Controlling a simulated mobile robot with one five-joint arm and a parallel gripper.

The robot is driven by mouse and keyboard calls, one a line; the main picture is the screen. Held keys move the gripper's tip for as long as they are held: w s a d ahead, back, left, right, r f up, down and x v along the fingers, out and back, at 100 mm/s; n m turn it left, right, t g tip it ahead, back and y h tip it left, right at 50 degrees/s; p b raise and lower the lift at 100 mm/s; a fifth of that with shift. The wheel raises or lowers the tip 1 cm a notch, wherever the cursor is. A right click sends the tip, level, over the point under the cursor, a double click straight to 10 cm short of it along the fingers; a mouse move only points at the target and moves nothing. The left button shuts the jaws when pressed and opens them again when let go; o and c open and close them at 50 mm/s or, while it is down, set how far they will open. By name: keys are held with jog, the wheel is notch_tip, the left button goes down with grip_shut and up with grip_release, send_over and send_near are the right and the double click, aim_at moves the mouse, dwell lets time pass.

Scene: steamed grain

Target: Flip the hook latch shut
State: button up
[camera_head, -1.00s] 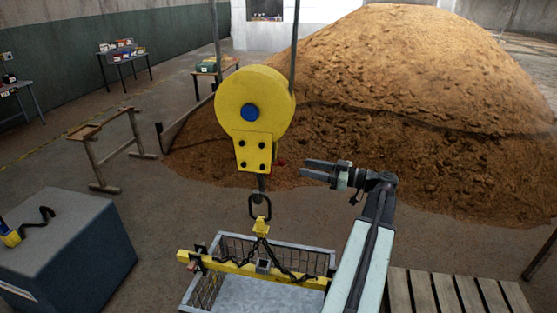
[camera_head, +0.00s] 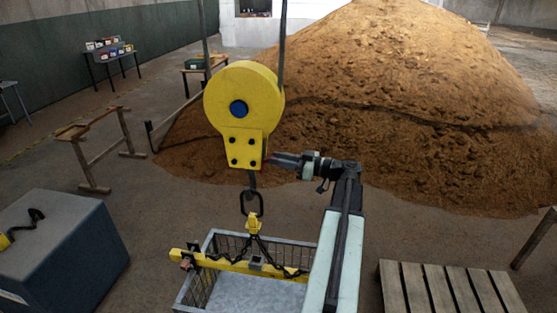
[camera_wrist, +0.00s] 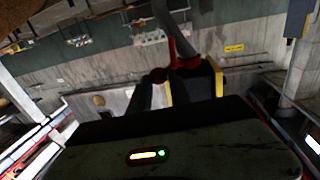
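The yellow hook block (camera_head: 243,100) hangs in the middle of the head view, with a grey hook (camera_head: 251,181) below it. A small red piece, which looks like the hook latch (camera_head: 267,155), shows at the block's lower right edge. In the wrist view the red latch (camera_wrist: 176,48) lies against a grey curved bar, just beyond the fingers. My gripper (camera_head: 273,160) reaches in from the right, its tips at the block's lower right side. In the wrist view its dark fingers (camera_wrist: 163,92) stand apart with a gap. Contact with the latch cannot be told.
A link and chains under the hook carry a yellow beam (camera_head: 235,265) over a wire-sided metal crate (camera_head: 212,245). A blue-grey box (camera_head: 60,245) stands at left, a wooden pallet (camera_head: 450,290) at right. A large grain heap (camera_head: 400,110) fills the back.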

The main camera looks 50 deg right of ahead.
jog(key=shift+d, duration=0.1)
grip_shut()
dwell(1.1)
